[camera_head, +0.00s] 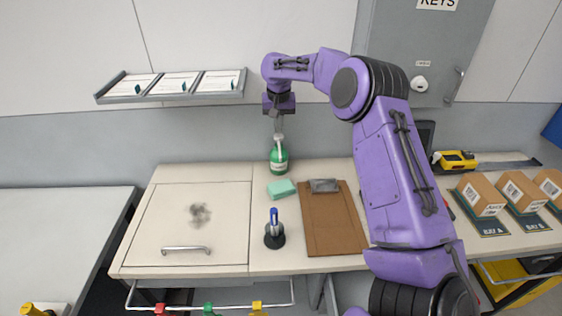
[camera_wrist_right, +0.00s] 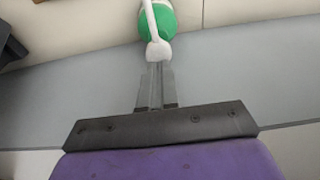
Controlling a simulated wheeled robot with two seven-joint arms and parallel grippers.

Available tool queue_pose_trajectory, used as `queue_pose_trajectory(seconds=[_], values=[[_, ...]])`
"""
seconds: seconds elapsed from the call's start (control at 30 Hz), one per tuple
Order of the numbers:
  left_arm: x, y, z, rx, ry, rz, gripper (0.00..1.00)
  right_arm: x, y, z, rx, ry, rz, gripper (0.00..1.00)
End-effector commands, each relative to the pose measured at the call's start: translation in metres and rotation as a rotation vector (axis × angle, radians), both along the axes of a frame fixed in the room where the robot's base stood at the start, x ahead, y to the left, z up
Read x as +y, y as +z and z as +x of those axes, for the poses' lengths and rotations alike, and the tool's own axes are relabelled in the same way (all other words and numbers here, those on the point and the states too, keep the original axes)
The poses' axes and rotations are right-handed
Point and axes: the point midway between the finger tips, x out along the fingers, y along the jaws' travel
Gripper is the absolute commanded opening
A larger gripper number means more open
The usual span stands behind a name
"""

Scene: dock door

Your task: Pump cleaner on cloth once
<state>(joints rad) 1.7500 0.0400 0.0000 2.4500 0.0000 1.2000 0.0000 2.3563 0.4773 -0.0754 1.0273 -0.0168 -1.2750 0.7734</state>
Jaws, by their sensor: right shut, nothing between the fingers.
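A green pump bottle (camera_head: 278,160) with a white pump head (camera_head: 279,138) stands upright at the back of the counter. A folded mint-green cloth (camera_head: 281,189) lies on the counter just in front of it. My right gripper (camera_head: 279,124) points down from above, directly over the pump head, with its fingers shut and empty. In the right wrist view the shut fingertips (camera_wrist_right: 156,68) appear at the white pump head (camera_wrist_right: 157,48), with the green bottle (camera_wrist_right: 158,20) beyond. I cannot tell whether they touch it. My left gripper is not in view.
A pen in a dark holder (camera_head: 274,232) and a brown clipboard (camera_head: 333,225) are in front of the bottle. A panel with a handle (camera_head: 186,249) and a dark smudge is at the left. Boxes (camera_head: 480,194) stand at the right. A shelf (camera_head: 172,88) is on the wall.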

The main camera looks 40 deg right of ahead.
Motion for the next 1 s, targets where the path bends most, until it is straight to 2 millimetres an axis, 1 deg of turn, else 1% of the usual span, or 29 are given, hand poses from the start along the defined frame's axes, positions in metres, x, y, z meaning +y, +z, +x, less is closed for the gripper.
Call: queue_pose_trajectory(seconds=[0.53,1.0], values=[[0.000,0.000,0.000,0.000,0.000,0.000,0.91,0.000,0.002,0.000,-0.002,0.000,-0.001,0.00],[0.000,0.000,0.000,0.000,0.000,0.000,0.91,0.000,0.055,0.001,-0.002,-0.001,-0.001,0.00]])
